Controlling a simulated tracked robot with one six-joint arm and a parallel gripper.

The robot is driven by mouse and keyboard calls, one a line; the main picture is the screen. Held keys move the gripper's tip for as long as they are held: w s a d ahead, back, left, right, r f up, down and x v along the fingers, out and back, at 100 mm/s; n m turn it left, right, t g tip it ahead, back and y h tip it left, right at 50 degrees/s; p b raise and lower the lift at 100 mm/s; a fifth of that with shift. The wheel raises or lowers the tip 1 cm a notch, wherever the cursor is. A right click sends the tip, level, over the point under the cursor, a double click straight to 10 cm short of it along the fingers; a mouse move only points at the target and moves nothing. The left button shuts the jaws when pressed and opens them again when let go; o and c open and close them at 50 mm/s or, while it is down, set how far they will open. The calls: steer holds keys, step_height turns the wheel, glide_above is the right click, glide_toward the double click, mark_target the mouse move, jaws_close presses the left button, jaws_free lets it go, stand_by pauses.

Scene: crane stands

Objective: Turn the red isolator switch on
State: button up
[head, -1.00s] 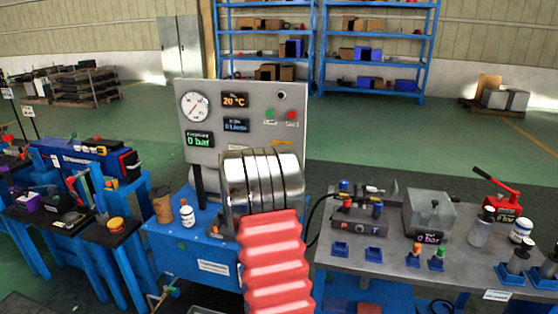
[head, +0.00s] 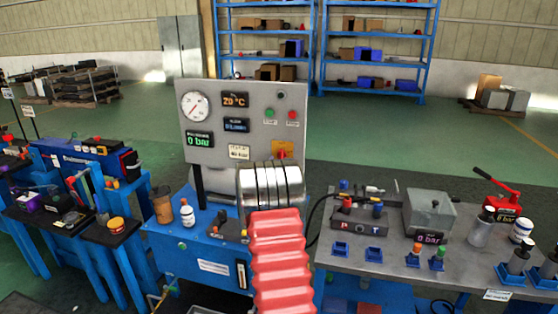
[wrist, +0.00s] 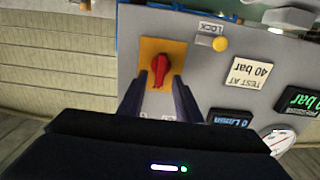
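The red isolator switch (wrist: 161,70) is a red knob on a yellow plate (wrist: 178,49) on the grey panel. In the wrist view it lies ahead of my gripper (wrist: 160,80), between the two dark fingertips. The fingers are open, one on each side of the knob. I cannot tell whether they touch it. In the head view the switch (head: 281,155) shows at the panel's lower right, just above my arm. My gripper is hidden behind my arm there.
The grey panel (head: 222,110) also carries a gauge (head: 195,106), displays, green and red buttons, and a "TEST AT 40 bar" label (wrist: 250,72). A workbench (head: 390,245) with fittings stands to the right.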

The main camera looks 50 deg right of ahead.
mark_target(280, 157)
steer(key=shift+x, duration=1.9)
steer(key=shift+c, duration=0.3)
